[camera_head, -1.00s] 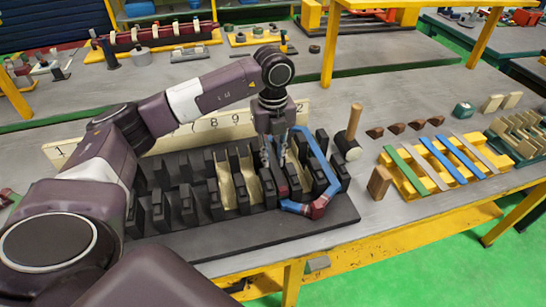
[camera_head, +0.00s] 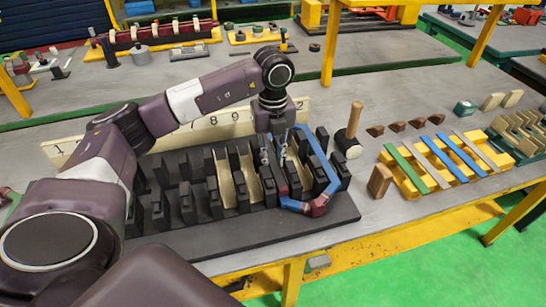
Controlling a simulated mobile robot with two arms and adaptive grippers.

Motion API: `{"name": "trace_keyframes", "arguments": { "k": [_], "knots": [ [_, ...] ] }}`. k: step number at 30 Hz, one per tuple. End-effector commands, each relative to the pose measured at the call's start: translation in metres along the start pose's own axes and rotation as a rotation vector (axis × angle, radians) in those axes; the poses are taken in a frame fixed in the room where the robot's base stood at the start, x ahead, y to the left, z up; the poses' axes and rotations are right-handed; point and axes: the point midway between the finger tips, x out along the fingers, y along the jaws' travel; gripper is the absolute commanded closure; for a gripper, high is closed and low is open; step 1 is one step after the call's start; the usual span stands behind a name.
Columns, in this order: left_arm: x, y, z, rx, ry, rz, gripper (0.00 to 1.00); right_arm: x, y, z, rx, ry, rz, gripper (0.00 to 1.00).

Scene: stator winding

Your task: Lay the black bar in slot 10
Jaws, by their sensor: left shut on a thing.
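My left gripper (camera_head: 273,158) is low over the right part of the black stator block (camera_head: 240,232), among its upright teeth. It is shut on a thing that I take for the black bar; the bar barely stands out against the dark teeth. A blue coil (camera_head: 327,158) with reddish taped parts loops around teeth at the block's right end, beside the gripper. Pale liners show in slots (camera_head: 226,180) left of the gripper. The number board (camera_head: 212,123) stands behind the block; the arm and gripper hide several numbers, so I cannot read slot 10. My right gripper is not in view.
A mallet (camera_head: 349,143) stands right of the block, near a brown wooden block (camera_head: 379,181). A yellow rack (camera_head: 412,178) holds green, blue and grey strips. Several brown wedges (camera_head: 396,127) lie behind it.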

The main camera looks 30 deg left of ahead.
Motion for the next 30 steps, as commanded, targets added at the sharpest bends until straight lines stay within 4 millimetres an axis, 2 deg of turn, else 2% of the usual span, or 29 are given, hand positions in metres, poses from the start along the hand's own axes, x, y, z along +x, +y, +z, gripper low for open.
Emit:
{"name": "trace_keyframes", "arguments": {
  "k": [6,7,12,30],
  "knots": [
    [-0.0002,-0.0003,0.0001,0.0,0.0,-0.001,1.0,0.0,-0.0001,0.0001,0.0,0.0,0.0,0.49],
    [-0.0002,-0.0002,0.0001,0.0,0.0,-0.001,0.81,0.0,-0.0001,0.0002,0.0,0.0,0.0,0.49],
    [-0.0002,-0.0002,0.0,0.0,0.0,-0.001,0.63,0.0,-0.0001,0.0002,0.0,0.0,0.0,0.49],
    [-0.0001,0.0,-0.0001,0.0,0.0,0.0,0.62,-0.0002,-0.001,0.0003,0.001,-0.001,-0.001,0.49]
  ]
}}
